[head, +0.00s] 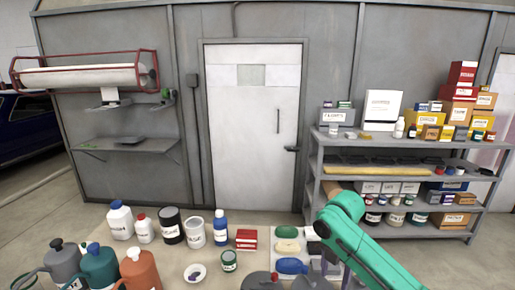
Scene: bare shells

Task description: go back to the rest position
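My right arm comes in from the lower right as a teal arm, bends near the shelf's left end and turns down over the right part of the table. Its gripper cannot be made out clearly against the dark shapes below the bend. I cannot tell whether it is open or shut, or whether it holds anything. My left arm and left gripper are not in view.
The table (262,244) holds bottles (119,221), jugs (140,270), a red box (246,239), a small bowl (195,272) and a tray with a green sponge (288,246) and a blue item (291,266). A loaded shelf (330,149) stands right of the door (240,165).

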